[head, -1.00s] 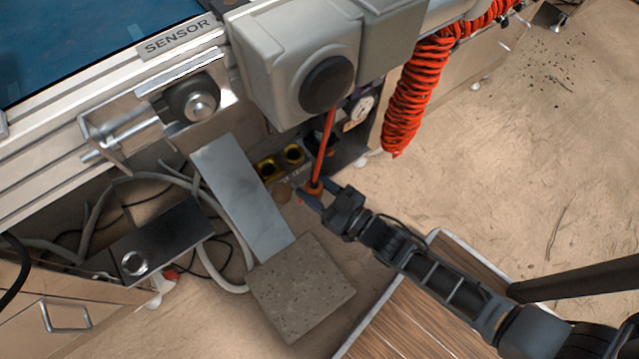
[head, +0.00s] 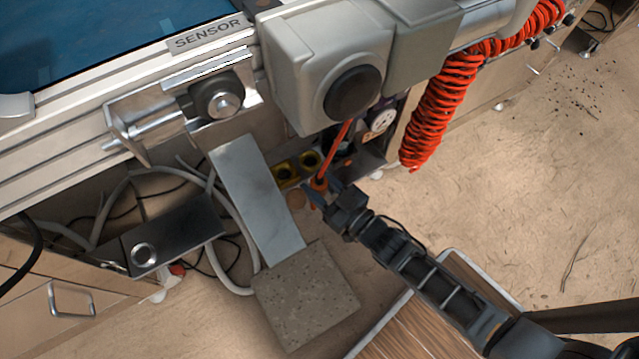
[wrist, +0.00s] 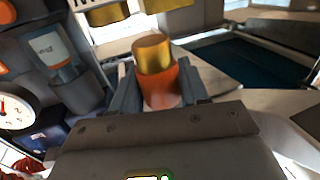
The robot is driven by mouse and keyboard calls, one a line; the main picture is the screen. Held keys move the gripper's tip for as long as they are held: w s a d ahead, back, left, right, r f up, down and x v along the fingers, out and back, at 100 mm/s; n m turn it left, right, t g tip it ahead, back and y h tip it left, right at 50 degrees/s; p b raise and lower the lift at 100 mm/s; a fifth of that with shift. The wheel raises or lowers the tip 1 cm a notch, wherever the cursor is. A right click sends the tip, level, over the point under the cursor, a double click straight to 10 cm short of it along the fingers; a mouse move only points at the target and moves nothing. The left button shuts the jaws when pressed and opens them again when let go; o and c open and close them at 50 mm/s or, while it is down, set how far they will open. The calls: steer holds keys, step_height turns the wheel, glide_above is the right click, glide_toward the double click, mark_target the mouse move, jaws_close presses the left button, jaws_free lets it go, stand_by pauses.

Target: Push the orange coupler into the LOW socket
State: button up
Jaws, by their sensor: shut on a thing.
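The orange coupler (head: 319,184) hangs on an orange hose and is held between the fingers of my gripper (head: 323,190). In the wrist view the coupler (wrist: 160,85) stands between both fingers, with its brass-coloured end pointing away from my gripper. Two yellow sockets sit side by side under the machine: a left one (head: 286,171) and a right one (head: 311,160). The coupler is just below the right one in the head picture and looks apart from both. Yellow socket bodies also show at the top of the wrist view (wrist: 106,14). I cannot read which socket is LOW.
A grey box with a black knob (head: 353,93) overhangs the sockets. A slanted metal plate (head: 258,200) and a stone block (head: 305,295) stand close left of my gripper. A coiled red hose (head: 440,110) hangs at right. A gauge (wrist: 16,111) is left in the wrist view.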

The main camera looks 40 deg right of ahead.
steer(key=shift+d, duration=0.15)
steer(key=shift+s+d, duration=0.15)
steer(key=shift+d, duration=0.6)
steer(key=shift+s+d, duration=0.15)
steer(key=shift+d, duration=0.6)
steer(key=shift+w, duration=0.15)
steer(key=shift+w+d+b, duration=0.25)
steer(key=shift+w+d, duration=0.05)
steer(key=shift+w, duration=1.3)
steer(key=shift+w+d+b, duration=0.3)
steer(key=shift+w+d, duration=0.05)
steer(key=shift+w, duration=1.2)
steer(key=shift+w+d+b, duration=0.25)
steer(key=shift+w+d, duration=0.05)
steer(key=shift+w, duration=1.3)
steer(key=shift+f+b, duration=1.15)
steer(key=shift+f, duration=0.15)
steer(key=o, duration=1.2)
